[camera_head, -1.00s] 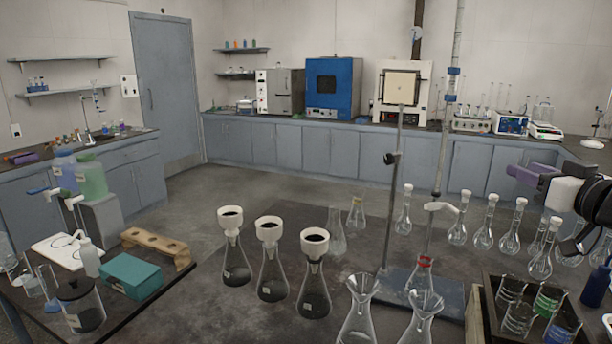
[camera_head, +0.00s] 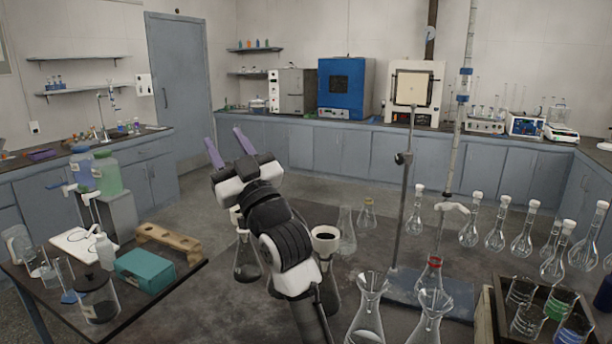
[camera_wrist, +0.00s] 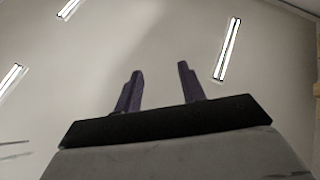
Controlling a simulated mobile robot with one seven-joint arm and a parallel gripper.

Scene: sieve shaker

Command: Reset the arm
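My gripper (camera_head: 229,147) is raised in the middle of the head view, with its two purple fingers spread apart and pointing up and away. Nothing is between the fingers. The wrist view also shows my gripper (camera_wrist: 158,88) open and empty, with only the ceiling and its lights beyond. My arm crosses in front of the flasks with white funnels and dark contents; one such flask (camera_head: 247,262) is partly covered, and another funnel (camera_head: 325,238) shows just right of my arm.
A retort stand (camera_head: 402,210) and several stoppered volumetric flasks (camera_head: 470,232) stand to the right. Clear conical flasks (camera_head: 368,312) are at the front. A dark crate (camera_head: 492,320) of beakers is front right. A teal box (camera_head: 146,268) lies on the left table. Open floor lies behind.

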